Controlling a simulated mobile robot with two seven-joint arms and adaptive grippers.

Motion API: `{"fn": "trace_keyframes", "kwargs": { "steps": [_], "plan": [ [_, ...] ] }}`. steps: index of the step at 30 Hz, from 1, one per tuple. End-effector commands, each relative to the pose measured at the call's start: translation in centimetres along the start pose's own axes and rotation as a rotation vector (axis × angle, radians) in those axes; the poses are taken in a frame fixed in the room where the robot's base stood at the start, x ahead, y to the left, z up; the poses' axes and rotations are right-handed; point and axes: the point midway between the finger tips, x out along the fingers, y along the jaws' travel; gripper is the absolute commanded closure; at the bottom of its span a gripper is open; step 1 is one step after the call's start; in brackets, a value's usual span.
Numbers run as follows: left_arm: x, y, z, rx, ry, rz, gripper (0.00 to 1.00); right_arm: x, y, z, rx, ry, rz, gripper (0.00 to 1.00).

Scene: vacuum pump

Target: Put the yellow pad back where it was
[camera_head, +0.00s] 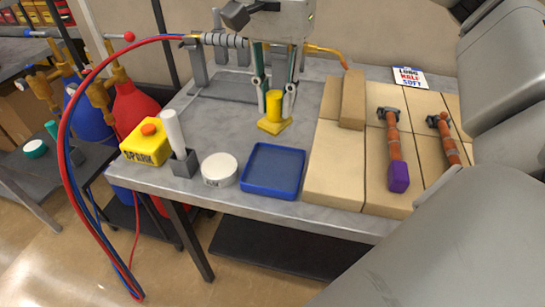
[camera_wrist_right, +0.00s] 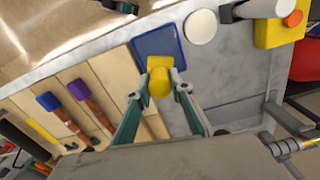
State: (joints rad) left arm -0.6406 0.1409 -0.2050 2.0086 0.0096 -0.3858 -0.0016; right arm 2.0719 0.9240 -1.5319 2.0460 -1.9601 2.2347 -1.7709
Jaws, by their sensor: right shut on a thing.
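The yellow pad (camera_head: 274,108) has a square base and an upright round grip. It is between the fingers of my right gripper (camera_head: 275,92), which reaches down from above and is shut on the grip. The pad is over the grey table just behind the blue tray; I cannot tell whether its base touches the table. In the right wrist view the yellow pad (camera_wrist_right: 159,77) shows between the two fingertips (camera_wrist_right: 159,93), near the blue tray's edge. My left gripper is not in view.
The blue tray (camera_head: 273,171) looks empty. A white round tin (camera_head: 220,169), a holder with a white stick (camera_head: 180,150) and a yellow box (camera_head: 146,142) stand left. A red hose (camera_head: 66,125) hangs at the left.

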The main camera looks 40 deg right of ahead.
Motion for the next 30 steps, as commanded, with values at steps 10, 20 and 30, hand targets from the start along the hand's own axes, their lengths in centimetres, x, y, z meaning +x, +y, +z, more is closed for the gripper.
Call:
{"fn": "trace_keyframes", "kwargs": {
  "steps": [10,20,30],
  "plan": [
    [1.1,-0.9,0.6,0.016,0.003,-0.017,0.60,7.7,0.0,0.0,-0.003,-0.002,0.002,1.00],
    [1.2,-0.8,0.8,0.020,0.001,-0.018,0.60,10.2,0.0,0.0,-0.003,-0.002,0.001,1.00],
    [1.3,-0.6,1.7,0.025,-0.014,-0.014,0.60,12.9,-0.1,0.0,-0.002,0.001,-0.002,1.00]
  ]
}}
